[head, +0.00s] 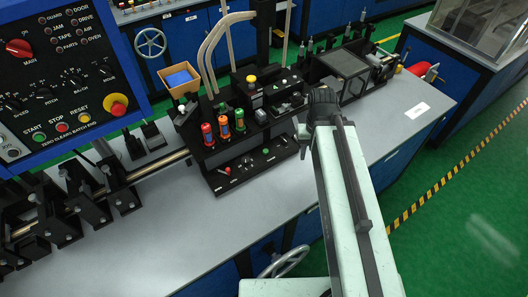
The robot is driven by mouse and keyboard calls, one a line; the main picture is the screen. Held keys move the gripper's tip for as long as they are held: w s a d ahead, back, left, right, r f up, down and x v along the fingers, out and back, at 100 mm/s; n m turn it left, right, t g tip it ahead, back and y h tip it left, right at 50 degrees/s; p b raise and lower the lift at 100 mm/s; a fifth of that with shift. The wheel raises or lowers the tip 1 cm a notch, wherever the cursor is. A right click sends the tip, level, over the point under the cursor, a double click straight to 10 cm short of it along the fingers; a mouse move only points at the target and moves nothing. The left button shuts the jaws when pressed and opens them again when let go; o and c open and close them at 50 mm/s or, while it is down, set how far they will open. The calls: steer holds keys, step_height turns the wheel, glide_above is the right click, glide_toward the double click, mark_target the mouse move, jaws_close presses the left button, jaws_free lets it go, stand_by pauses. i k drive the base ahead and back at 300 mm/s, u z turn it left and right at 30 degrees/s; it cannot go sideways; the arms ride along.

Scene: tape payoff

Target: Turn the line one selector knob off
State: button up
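I cannot tell which control is the line one selector knob, as no label for it is readable. A black control box (222,187) on the bench has a sloped front with small controls, including a red-tipped one (227,170) and a green one (265,150). The blue-framed panel at upper left has a red MAIN rotary knob (19,48) and several black knobs. My pale arm reaches up from the bottom to the right of the box. My gripper (322,102) is dark, small and seen from behind, over the bench; its fingers are not clear.
Red, orange and green cylinders (224,127) stand on the box. A cardboard bin (180,79) is behind it. Black brackets with a metal shaft (160,163) line the left. A dark-lidded unit (343,63) stands beyond my gripper. The grey bench top (190,235) is bare in front.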

mark_target(245, 160)
steer(key=z, duration=0.25)
steer(key=k, duration=1.2)
steer(key=u, duration=0.7)
steer(key=i, duration=1)
steer(key=z, duration=0.1)
